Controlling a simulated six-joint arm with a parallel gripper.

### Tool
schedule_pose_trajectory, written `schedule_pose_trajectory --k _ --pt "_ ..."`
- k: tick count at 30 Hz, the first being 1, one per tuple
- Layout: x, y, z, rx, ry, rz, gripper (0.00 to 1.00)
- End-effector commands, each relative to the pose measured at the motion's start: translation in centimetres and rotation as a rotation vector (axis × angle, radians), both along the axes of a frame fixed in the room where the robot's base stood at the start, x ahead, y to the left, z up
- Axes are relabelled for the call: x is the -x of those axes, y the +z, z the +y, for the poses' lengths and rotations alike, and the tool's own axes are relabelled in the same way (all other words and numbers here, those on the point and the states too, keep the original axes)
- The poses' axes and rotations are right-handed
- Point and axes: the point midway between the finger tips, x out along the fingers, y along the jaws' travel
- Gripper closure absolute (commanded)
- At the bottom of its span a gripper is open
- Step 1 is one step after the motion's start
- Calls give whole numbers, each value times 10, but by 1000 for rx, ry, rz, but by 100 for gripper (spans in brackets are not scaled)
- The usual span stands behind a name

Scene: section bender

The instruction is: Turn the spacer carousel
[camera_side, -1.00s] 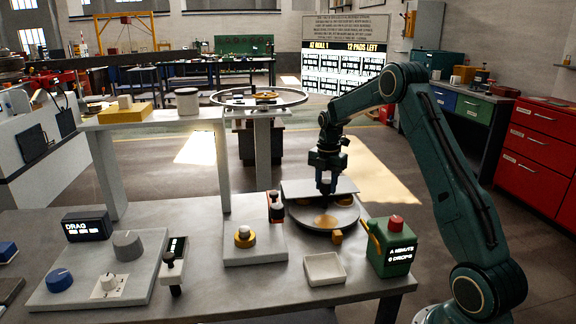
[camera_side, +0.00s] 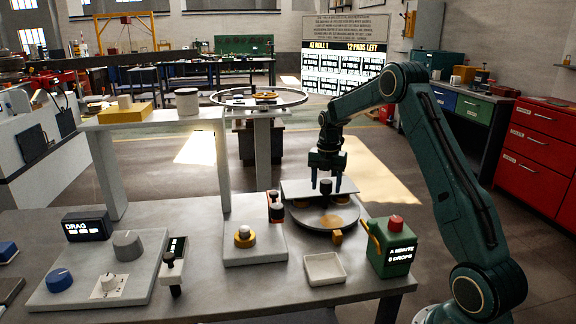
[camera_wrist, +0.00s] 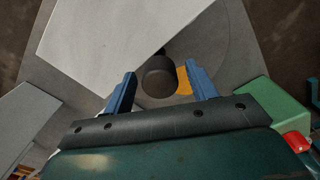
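The spacer carousel (camera_side: 308,216) is a round grey disc on the bench, with a dark upright knob (camera_side: 326,188) at its middle. A flat grey plate (camera_side: 298,187) covers its rear part. My gripper (camera_side: 326,181) is open and points down over the knob, with one blue finger on each side. In the wrist view the knob (camera_wrist: 160,78) shows between the open fingers (camera_wrist: 160,69), with gaps on both sides. A brown patch shows on the disc's front, and an orange piece (camera_wrist: 184,80) shows beside the knob. Contact in depth cannot be told.
A green box with a red button (camera_side: 390,248) stands right of the carousel. A white tray (camera_side: 325,268) lies in front. A plate with a yellow-ringed knob (camera_side: 245,237) and a black-and-red handle piece (camera_side: 276,207) stand left. A grey shelf (camera_side: 150,119) rises behind left.

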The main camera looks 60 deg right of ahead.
Motion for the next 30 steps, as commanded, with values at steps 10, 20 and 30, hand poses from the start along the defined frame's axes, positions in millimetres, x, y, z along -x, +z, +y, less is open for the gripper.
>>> schedule_pose_trajectory --k 10,20,30 --pt "0 7 0 1 -2 0 43" --pt "-1 48 -1 2 -1 -3 43" --pt "0 106 0 2 -1 -3 43"
